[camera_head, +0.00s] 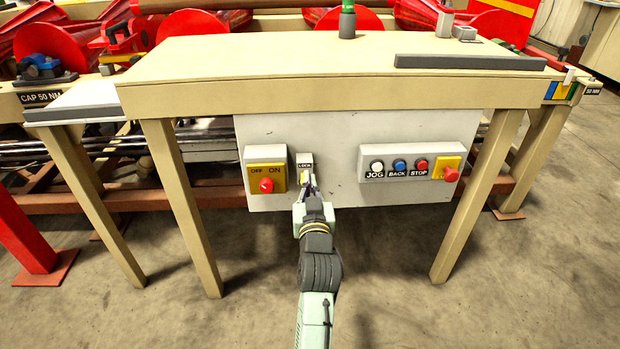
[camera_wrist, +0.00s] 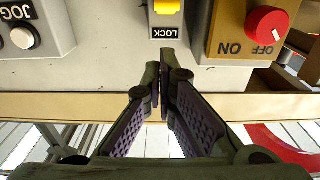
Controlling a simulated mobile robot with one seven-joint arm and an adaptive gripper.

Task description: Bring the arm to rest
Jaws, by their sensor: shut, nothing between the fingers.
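My gripper (camera_head: 311,186) is at the front of the grey control panel (camera_head: 330,135), just below the LOCK plate (camera_head: 304,160). In the wrist view its fingers (camera_wrist: 160,85) are shut with nothing between them. The LOCK label and the yellow part (camera_wrist: 168,6) above it are just ahead of the fingertips. I cannot tell whether the fingertips touch the panel. My arm reaches up from the bottom middle of the head view.
Left of the gripper is the yellow OFF/ON box (camera_head: 266,172) with a red knob. Right of it is the button box (camera_head: 411,163) with JOG, BACK and STOP. The wooden table (camera_head: 250,65) overhangs the panel. Table legs flank it. The floor in front is clear.

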